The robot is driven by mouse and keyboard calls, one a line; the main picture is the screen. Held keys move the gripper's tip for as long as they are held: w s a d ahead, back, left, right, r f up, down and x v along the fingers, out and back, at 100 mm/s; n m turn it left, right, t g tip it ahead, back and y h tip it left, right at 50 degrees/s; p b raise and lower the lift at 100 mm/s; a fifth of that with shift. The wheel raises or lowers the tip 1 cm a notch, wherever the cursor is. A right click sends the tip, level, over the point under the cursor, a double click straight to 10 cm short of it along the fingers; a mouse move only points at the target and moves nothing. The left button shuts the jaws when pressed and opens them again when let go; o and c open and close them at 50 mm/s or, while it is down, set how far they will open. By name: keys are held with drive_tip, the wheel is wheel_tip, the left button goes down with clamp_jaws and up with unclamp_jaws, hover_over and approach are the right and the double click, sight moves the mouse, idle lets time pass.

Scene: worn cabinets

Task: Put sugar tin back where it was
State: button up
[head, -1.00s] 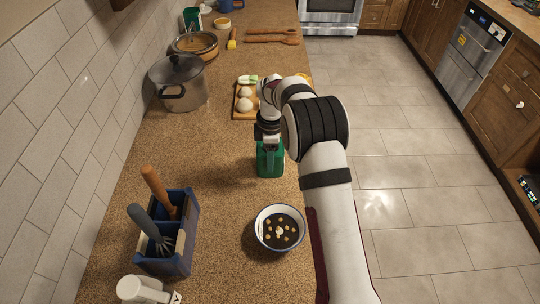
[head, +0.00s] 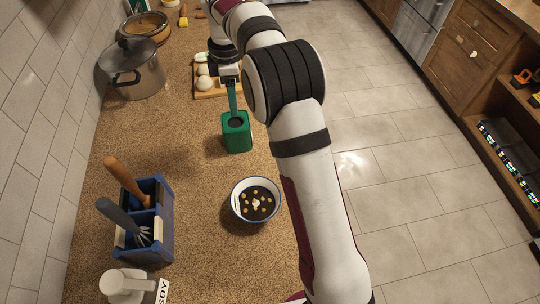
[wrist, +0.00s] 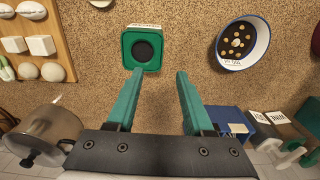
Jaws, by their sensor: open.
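The green tin (head: 237,140), square with a dark round top, stands upright on the speckled counter; I take it to be the sugar tin. In the wrist view the tin (wrist: 129,48) shows a pale label along its far side, too small to read. My gripper (head: 234,108) points down just above the tin in the head view. In the wrist view my gripper (wrist: 160,73) has its two green fingers wide apart with nothing between them. The tin lies beyond the fingertips, toward the left one.
A blue-rimmed bowl (head: 257,200) sits nearer me, right of the tin. Counter left of the tin is clear.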

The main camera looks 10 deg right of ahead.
drive_tip(key=s+d+r+m, duration=0.2)
drive_tip(key=s+r+m, duration=0.25)
drive_tip(key=s, duration=0.35)
drive_tip(key=s+d+r+m, duration=0.2)
drive_tip(key=s+r+m, duration=0.1)
drive_tip(key=s+m, duration=0.35)
drive_tip(key=s+f+m, duration=0.2)
drive_tip(key=s+m, duration=0.4)
drive_tip(key=s, duration=0.5)
drive_tip(key=s+d+f+m+y, duration=0.1)
drive_tip(key=s+f+m, duration=0.1)
drive_tip(key=s+m, duration=0.4)
drive_tip(key=s, duration=0.5)
drive_tip(key=shift+s+d+f+y, duration=0.15)
drive_tip(key=shift+d+f+y, duration=0.05)
drive_tip(key=shift+y, duration=0.1)
